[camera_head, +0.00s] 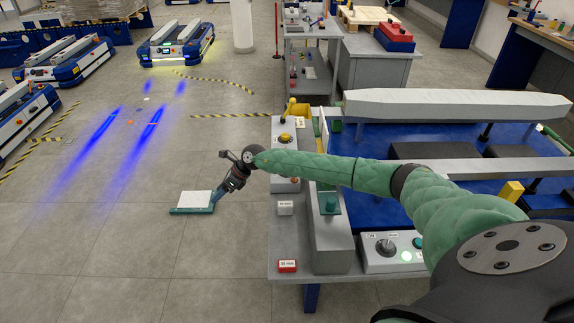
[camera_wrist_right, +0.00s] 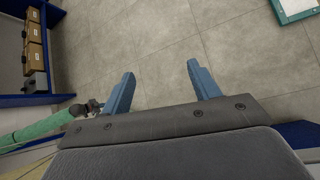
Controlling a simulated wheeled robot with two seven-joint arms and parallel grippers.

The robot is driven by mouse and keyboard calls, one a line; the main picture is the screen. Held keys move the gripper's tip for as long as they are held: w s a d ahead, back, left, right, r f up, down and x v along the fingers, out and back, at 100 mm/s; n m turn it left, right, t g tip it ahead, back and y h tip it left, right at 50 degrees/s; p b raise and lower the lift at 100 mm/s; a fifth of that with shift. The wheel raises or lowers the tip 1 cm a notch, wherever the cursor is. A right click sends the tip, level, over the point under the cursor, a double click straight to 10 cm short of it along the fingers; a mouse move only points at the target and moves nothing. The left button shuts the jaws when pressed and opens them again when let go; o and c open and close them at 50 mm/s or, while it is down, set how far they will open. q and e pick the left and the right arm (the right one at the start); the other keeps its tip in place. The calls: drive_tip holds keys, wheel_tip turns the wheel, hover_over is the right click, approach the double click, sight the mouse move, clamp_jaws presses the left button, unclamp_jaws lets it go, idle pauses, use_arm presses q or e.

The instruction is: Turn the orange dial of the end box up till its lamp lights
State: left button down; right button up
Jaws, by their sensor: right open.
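A pale control box (camera_head: 279,154) with a yellow-orange dial (camera_head: 286,138) stands at the far end of the bench's left edge. I cannot make out whether a lamp on it is lit. My right gripper (camera_head: 215,194) reaches out past the bench's left edge, left of and nearer than that box, apart from it. In the right wrist view the two blue-grey fingers (camera_wrist_right: 160,70) are spread, with nothing between them and floor beyond. A green-sleeved arm with a dark end (camera_wrist_right: 88,108) shows there at the left, too small to tell its jaws.
A white-topped board with a green edge (camera_head: 190,199) is left of my right gripper. Floor left of the bench is mostly clear.

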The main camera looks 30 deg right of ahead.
drive_tip(key=w+d+r+g+h, duration=0.1)
drive_tip(key=d+h, duration=0.1)
drive_tip(key=d, duration=0.8)
drive_tip(key=d+r+n+g+h, duration=0.1)
drive_tip(key=d+h, duration=0.2)
drive_tip(key=d, duration=0.7)
drive_tip(key=w+d+r+g+h, duration=0.1)
drive_tip(key=d+r+h, duration=0.1)
drive_tip(key=d, duration=0.8)
drive_tip(key=shift+w+d+h, duration=0.1)
drive_tip(key=shift+w+h, duration=0.25)
drive_tip(key=shift+h, duration=0.35)
drive_tip(key=shift+d, duration=0.15)
drive_tip(key=shift+f+p, duration=0.5)
drive_tip(key=shift+f, duration=0.2)
wheel_tip(320, 180, down, 5)
drive_tip(key=shift+f+p, duration=0.1)
drive_tip(key=shift+p, duration=0.95)
drive_tip(key=shift+f, duration=0.5)
use_arm(q)
drive_tip(key=s+f, duration=0.1)
drive_tip(key=s+a+f, duration=0.1)
drive_tip(key=f, duration=0.1)
drive_tip(key=s+f, duration=0.1)
drive_tip(key=shift+a+f, duration=0.25)
drive_tip(key=shift+a, duration=0.05)
